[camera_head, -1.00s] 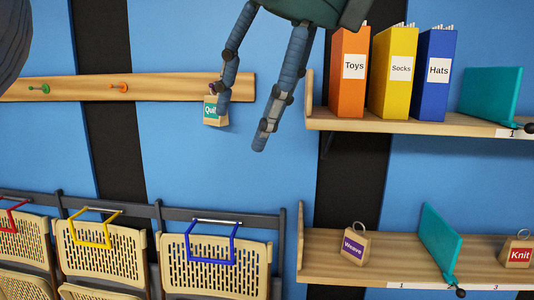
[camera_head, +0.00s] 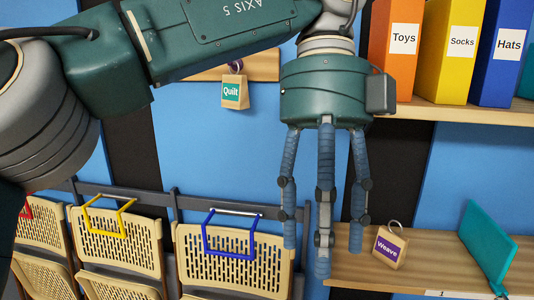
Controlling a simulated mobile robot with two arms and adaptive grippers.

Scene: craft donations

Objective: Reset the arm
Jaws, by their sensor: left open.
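My left gripper (camera_head: 322,235) hangs fingers-down in the middle of the view, its fingers spread and empty. Its arm comes in from the upper left. The fingers are in front of the blue wall and the left end of the lower shelf. The block tagged "Weave" (camera_head: 390,247) stands on that shelf just right of the fingers, apart from them in the picture. The block tagged "Quilt" (camera_head: 235,92) hangs from a peg on the wooden rail, left of the gripper. My right gripper is not in view.
The upper shelf (camera_head: 470,112) holds the orange Toys (camera_head: 394,62), yellow Socks (camera_head: 452,55) and blue Hats (camera_head: 502,62) binders. A teal divider (camera_head: 487,245) stands on the lower shelf (camera_head: 370,271). Folded chairs (camera_head: 232,262) with coloured handles hang at lower left.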

